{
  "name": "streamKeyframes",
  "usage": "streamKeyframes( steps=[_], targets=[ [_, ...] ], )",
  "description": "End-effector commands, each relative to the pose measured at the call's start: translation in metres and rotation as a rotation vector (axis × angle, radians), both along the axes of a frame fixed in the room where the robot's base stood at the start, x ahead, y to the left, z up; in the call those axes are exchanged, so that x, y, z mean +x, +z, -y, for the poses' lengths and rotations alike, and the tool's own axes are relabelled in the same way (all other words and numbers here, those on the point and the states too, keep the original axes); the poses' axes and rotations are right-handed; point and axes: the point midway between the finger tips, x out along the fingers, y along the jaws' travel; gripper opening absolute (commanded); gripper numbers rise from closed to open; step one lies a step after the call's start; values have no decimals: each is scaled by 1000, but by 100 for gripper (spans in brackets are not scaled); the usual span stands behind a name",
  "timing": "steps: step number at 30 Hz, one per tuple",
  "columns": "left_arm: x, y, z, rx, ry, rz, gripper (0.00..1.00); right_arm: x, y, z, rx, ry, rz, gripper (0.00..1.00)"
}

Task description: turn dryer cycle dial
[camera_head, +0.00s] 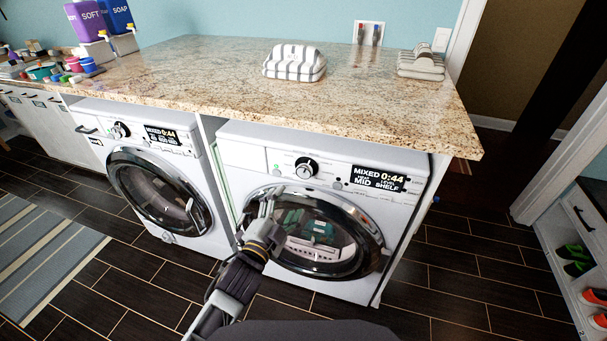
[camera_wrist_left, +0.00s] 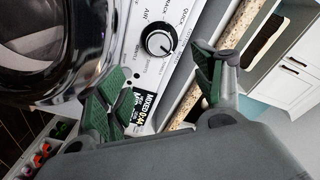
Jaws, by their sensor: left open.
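The right-hand front-loading machine (camera_head: 240,155), which appears to be the dryer, stands under the countertop. Its round black cycle dial (camera_head: 306,167) with a pale pointer mark is on the panel, left of a lit display (camera_head: 378,179) reading MIXED 0:44. My left gripper (camera_head: 265,204) is lower and to the left of the dial, in front of the round door's left edge. In the left wrist view, the dial (camera_wrist_left: 159,42) shows beyond and between the spread green-padded fingers of my left gripper (camera_wrist_left: 163,84). The fingers are apart, empty and not touching the dial. My right gripper is out of view.
A second white machine (camera_head: 155,228) stands to the left. The granite countertop (camera_head: 200,68) overhangs both panels and holds folded striped towels (camera_head: 294,62). The right machine's glass door (camera_head: 325,236) is shut. Dark tiled floor (camera_head: 455,262) is clear at right.

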Motion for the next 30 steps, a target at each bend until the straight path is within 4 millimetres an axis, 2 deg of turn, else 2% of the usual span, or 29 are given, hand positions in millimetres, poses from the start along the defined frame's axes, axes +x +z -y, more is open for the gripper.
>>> streamKeyframes(
  steps=[10, 30],
  targets=[
    [15, 0, 6, 0, 0, 0, 68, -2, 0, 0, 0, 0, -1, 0],
    [65, 1, 26, -1, 0, 1, 68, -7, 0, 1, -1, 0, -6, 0]
  ],
)
